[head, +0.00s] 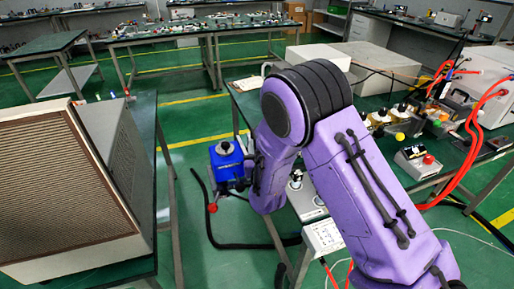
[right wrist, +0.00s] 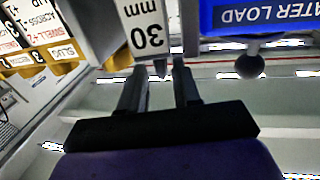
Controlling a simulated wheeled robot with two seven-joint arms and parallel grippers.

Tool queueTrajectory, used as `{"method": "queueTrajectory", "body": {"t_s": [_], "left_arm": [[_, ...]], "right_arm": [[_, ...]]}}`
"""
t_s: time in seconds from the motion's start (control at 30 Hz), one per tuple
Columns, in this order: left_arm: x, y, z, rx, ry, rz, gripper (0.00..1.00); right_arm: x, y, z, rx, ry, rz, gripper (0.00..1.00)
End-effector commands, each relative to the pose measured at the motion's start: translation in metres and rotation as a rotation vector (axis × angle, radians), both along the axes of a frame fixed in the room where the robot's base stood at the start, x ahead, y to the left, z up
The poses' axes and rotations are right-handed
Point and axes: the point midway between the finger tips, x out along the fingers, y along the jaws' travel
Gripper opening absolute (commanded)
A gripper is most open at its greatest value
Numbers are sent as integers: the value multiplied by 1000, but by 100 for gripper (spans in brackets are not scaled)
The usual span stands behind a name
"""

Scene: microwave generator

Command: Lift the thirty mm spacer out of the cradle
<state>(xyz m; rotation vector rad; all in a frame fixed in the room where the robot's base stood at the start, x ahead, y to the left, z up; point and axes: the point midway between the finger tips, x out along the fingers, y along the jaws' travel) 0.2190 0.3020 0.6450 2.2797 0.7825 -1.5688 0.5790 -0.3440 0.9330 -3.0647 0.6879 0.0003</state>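The thirty mm spacer (right wrist: 148,28) shows at the top of the right wrist view as a pale block with an upside-down "30 mm" label. A small grey stub (right wrist: 161,69) sticks out below its label. My right gripper (right wrist: 160,72) points at it, with its two dark fingers apart on either side of the stub. I see gaps between the fingers and the stub, and cannot tell any contact. The cradle cannot be made out. In the head view my purple right arm hides the spacer and the gripper's fingertips. My left gripper is not in view.
A blue box labelled "WATER LOAD" (right wrist: 255,15) is close to the right of the spacer. Yellow-based labelled parts (right wrist: 45,70) stand at the left. In the head view, a louvred cabinet (head: 60,185) stands at left and red cables (head: 470,130) run over the right bench.

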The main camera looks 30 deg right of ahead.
Motion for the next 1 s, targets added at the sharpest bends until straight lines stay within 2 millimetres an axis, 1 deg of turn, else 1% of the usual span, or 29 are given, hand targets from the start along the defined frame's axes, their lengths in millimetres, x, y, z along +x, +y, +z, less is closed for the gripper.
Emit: {"method": "queueTrajectory", "body": {"t_s": [0.27, 0.37, 0.47, 0.7, 0.8, 0.9, 1.0], "left_arm": [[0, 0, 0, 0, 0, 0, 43], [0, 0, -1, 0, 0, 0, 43], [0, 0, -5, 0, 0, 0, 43], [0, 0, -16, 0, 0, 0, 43], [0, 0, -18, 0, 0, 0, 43], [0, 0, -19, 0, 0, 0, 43], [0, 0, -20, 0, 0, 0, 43]], "right_arm": [[0, 0, 0, 0, 0, -1, 43], [-3, 2, 0, 0, 0, 0, 43], [-16, 8, -2, 0, 1, 2, 43], [-63, 31, -2, 0, 1, 3, 43], [-79, 38, -2, 0, 1, 2, 43], [-89, 43, -1, 0, 0, 2, 43], [-94, 45, 0, -1, 0, 0, 43]]}}
